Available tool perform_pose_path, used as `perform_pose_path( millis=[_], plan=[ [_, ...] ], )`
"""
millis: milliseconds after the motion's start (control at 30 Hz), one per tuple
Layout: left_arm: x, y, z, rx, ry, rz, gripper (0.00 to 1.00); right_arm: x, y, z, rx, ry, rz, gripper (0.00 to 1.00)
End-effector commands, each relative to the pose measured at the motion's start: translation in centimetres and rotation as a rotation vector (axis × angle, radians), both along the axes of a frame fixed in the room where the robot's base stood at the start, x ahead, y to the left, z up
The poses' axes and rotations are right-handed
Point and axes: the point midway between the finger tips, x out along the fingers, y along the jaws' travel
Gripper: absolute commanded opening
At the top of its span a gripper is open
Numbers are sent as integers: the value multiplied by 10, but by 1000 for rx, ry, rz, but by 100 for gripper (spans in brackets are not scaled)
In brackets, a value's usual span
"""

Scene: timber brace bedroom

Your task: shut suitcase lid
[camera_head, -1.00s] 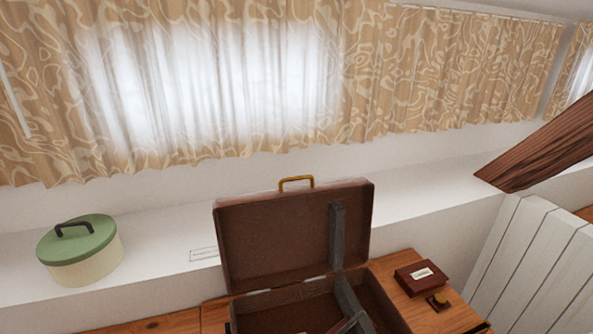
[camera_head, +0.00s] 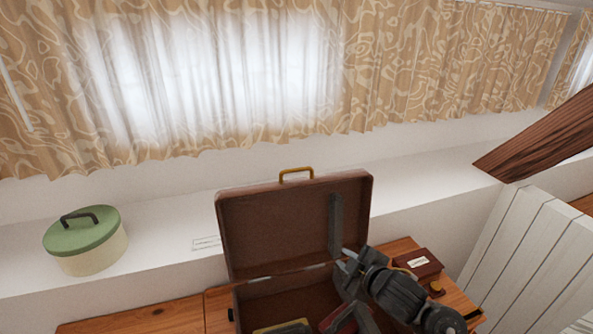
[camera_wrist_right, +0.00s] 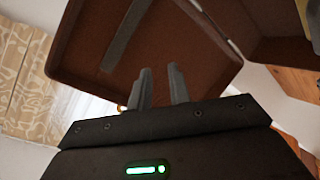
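The brown suitcase stands open on the wooden surface. Its lid (camera_head: 285,225) is upright, with a brass handle (camera_head: 296,175) on the top edge and a grey strap (camera_head: 335,225) on its inner face. The suitcase base (camera_head: 290,308) is partly cut off at the bottom of the head view. My right gripper (camera_head: 346,261) is in front of the lid's lower right part, above the base. In the right wrist view its two fingers (camera_wrist_right: 160,85) are a little apart with nothing between them, and the lid's inside (camera_wrist_right: 165,40) is behind them. My left gripper is not in view.
A small dark red box (camera_head: 418,262) sits on the wooden top (camera_head: 455,303) right of the suitcase. A green-lidded round box (camera_head: 84,240) stands on the white ledge (camera_head: 170,240).

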Motion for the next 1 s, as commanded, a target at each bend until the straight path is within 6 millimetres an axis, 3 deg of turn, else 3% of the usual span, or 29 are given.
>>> perform_pose_path(
  millis=[33,133,300,400,600,833,1000],
  plan=[
    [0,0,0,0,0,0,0,23,11,28,-45,-80,69,19],
    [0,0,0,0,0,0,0,54,34,73,-140,-214,212,19],
    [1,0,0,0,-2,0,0,85,56,134,-281,-369,391,19],
    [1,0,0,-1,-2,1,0,94,61,158,-339,-420,455,19],
    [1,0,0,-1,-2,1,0,101,65,179,-392,-461,514,19],
    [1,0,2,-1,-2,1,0,105,69,180,-393,-463,519,19],
    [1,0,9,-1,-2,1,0,121,86,173,-391,-460,519,19]
  ],
)
